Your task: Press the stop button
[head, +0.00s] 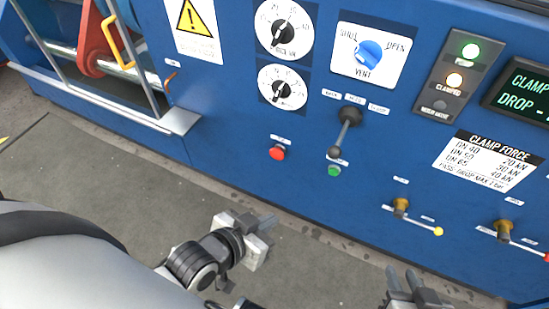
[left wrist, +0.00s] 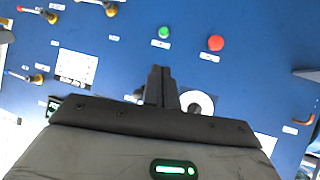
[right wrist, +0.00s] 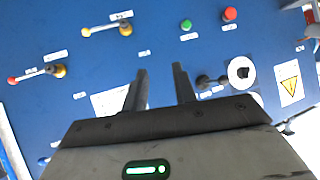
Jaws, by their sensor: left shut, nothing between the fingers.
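The stop button is a round red button (head: 278,152) low on the blue panel, under the lower dial. It also shows at the upper right in the left wrist view (left wrist: 216,43) and at the top in the right wrist view (right wrist: 230,14). A small green button (head: 334,171) sits to its right. My left gripper (head: 270,222) is shut and empty, below and in front of the red button, apart from it. In the left wrist view its fingers (left wrist: 160,72) are together. My right gripper (head: 402,274) is open and empty, lower right of the buttons; its fingers (right wrist: 160,70) are apart.
A black lever (head: 347,122) sticks out above the green button. Two brass-hubbed handles, one yellow-tipped (head: 438,231) and one red-tipped, project at lower right. A metal guard frame (head: 180,121) stands at left. The grey floor before the panel is clear.

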